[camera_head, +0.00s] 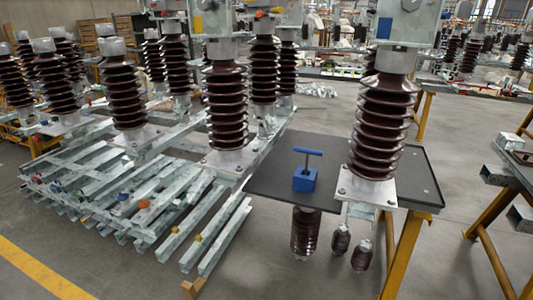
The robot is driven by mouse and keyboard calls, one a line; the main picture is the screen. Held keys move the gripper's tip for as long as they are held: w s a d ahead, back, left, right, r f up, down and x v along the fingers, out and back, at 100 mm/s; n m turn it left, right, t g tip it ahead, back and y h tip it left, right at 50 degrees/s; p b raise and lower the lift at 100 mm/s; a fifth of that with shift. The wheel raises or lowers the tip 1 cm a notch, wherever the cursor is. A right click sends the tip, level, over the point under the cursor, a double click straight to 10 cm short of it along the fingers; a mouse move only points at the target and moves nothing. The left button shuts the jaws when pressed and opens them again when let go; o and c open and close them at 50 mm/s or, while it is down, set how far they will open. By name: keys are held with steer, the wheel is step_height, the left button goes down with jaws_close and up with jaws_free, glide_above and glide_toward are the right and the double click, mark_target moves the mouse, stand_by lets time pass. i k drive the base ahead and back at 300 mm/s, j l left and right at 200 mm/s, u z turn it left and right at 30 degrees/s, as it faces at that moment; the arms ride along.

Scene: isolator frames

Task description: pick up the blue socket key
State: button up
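The blue socket key (308,153) shows in the head view as a dark blue T-shaped handle with a thin upright shaft. It stands upright in a brighter blue block (304,181), and the lower end of the shaft is hidden in the block. The block sits on a dark grey tabletop (267,185), near its front edge and left of a large brown ribbed insulator. My gripper is not in view.
The large brown insulator (382,125) on its metal base plate (366,187) stands close to the right of the key. More insulators and stacked galvanised beams (150,195) fill the left. A yellow-legged stand (490,235) is at right. Bare floor lies in front.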

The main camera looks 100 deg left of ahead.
mark_target(308, 152)
steer(key=u, duration=2.25)
